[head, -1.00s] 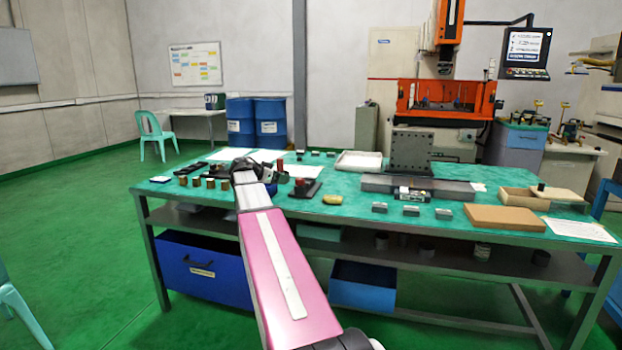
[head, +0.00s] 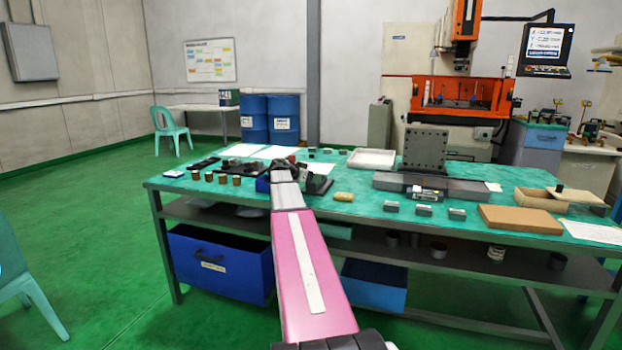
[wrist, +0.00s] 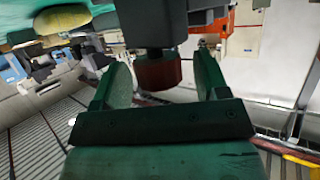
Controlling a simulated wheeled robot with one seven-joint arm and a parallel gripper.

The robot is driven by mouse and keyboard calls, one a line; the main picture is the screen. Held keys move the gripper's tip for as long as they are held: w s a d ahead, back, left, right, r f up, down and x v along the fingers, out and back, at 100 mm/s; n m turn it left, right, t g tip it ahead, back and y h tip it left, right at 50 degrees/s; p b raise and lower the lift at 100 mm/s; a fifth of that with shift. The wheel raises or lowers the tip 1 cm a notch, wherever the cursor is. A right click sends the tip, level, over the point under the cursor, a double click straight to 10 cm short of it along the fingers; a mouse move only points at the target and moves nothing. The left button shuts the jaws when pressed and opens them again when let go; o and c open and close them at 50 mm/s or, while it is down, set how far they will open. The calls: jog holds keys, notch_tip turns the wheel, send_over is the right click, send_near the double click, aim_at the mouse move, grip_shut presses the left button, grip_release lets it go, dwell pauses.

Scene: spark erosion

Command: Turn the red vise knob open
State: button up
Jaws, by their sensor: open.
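The red vise knob (wrist: 160,73) shows in the wrist view under a dark block of the vise (wrist: 152,22). My gripper (wrist: 162,62) is open, with one green finger on each side of the knob. A gap shows on both sides, so the fingers do not appear to press on it. In the head view my gripper (head: 284,166) is at the vise (head: 319,184) on the green-topped table (head: 330,212). The knob is hidden there behind my gripper and arm.
A yellow-green oval object (head: 343,197) lies right of the vise. Several brass cylinders (head: 223,179) stand left of my arm. A grey plate fixture (head: 424,150), small metal blocks (head: 423,210) and a cardboard box (head: 520,219) are farther right.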

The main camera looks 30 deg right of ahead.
jog(key=c, duration=0.9)
jog(key=shift+c, duration=0.2)
jog(key=shift+n+t, duration=0.3)
jog(key=shift+t, duration=0.1)
jog(key=n+t, duration=0.1)
jog(key=t, duration=0.1)
jog(key=n+t+y, duration=0.1)
jog(key=n+t, duration=0.1)
jog(key=shift+s+n, duration=0.2)
jog(key=shift+n, duration=0.1)
jog(key=n+t+y, duration=0.5)
jog(key=shift+w+d+n, duration=0.1)
jog(key=shift+d+n, duration=0.05)
jog(key=shift+n, duration=0.25)
jog(key=shift+w+d+n+t+y, duration=0.1)
jog(key=shift+n+t+y, duration=0.4)
jog(key=shift+n+y, duration=1.3)
jog(key=shift+d+n+t+y, duration=0.1)
jog(key=shift+n+t+y, duration=0.4)
jog(key=shift+n+y, duration=1.3)
jog(key=shift+a+f+n+g+y, duration=0.1)
jog(key=shift+n+g+y, duration=0.4)
jog(key=shift+n+y, duration=1.4)
jog(key=shift+y, duration=0.5)
